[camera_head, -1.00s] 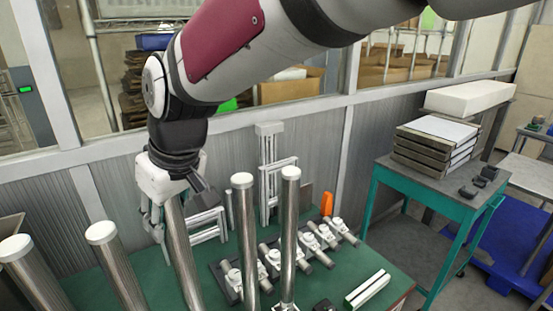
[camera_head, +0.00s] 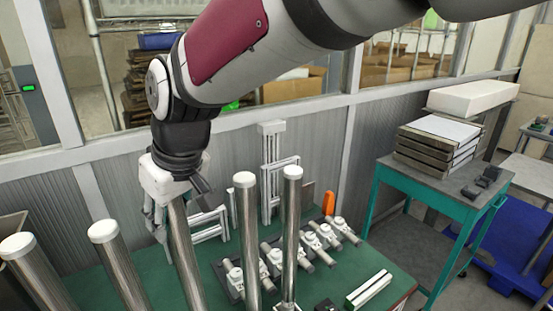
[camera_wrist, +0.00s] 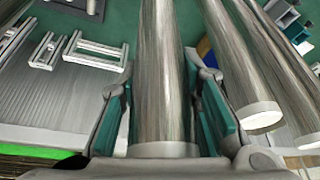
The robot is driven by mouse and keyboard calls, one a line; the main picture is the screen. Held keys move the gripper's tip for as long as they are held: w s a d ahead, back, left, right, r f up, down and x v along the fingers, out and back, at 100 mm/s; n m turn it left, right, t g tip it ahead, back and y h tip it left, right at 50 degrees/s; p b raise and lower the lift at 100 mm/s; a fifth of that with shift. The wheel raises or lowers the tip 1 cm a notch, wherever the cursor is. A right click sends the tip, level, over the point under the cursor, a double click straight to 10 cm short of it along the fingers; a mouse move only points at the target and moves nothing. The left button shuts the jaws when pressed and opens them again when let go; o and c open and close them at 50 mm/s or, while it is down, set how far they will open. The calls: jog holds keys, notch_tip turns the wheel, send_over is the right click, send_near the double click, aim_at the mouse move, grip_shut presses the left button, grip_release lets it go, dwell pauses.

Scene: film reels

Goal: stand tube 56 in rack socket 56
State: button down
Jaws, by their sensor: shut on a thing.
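My gripper (camera_head: 172,192) is shut on a long shiny metal tube (camera_head: 187,255), around its upper end. The tube leans slightly in the head view, and its lower end is out of frame. In the wrist view the held tube (camera_wrist: 163,75) runs between the teal finger pads of my gripper (camera_wrist: 165,112). No number is readable, so I cannot tell which tube is 56. Two other white-capped tubes stand to the right, one nearer (camera_head: 247,240) and one farther right (camera_head: 291,225). Two more stand at left (camera_head: 40,270) (camera_head: 118,260). I cannot make out rack socket 56.
The green tabletop (camera_head: 385,262) carries a row of white-clamped fittings (camera_head: 305,243), an orange object (camera_head: 328,203), a pale bar (camera_head: 368,290) and metal frames (camera_head: 272,170) at the back. A teal-legged side table (camera_head: 445,190) with stacked trays stands right. The neighbouring tubes are close to the held one.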

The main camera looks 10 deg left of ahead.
jog(key=shift+f, duration=0.4)
jog(key=c, duration=1.5)
grip_release()
jog(key=shift+o, duration=0.2)
jog(key=p+v, duration=0.3)
jog(key=v, duration=0.8)
jog(key=shift+p, duration=0.3)
